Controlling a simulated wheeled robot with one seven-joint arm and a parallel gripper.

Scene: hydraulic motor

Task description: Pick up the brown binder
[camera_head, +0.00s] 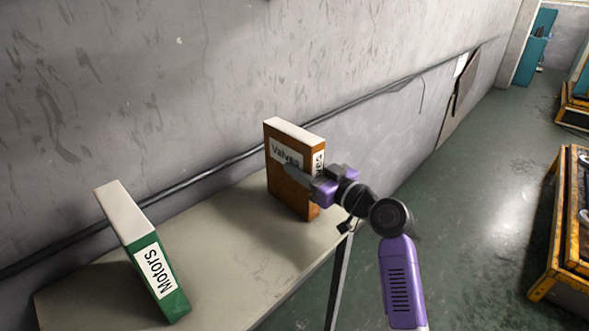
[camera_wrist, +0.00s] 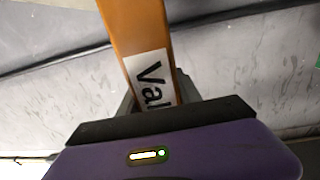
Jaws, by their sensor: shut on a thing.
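The brown binder (camera_head: 282,195) stands upright near the right end of the table in the head view, with a white "Valves" label on its side and on its spine. In the wrist view the brown binder (camera_wrist: 138,27) runs up from between the fingers, its label partly cut off by my gripper. My gripper (camera_head: 305,176) is shut on the brown binder from the right, with one finger across the labelled side. It also shows in the wrist view (camera_wrist: 158,97). The far finger is mostly hidden in the head view.
A green binder (camera_head: 168,284) labelled "Motors" stands tilted on the grey table (camera_head: 225,265) at the left. A grey wall with a black cable (camera_head: 215,176) runs behind the table. Open floor (camera_head: 480,190) lies to the right, with yellow-framed equipment (camera_head: 566,225) at the far right.

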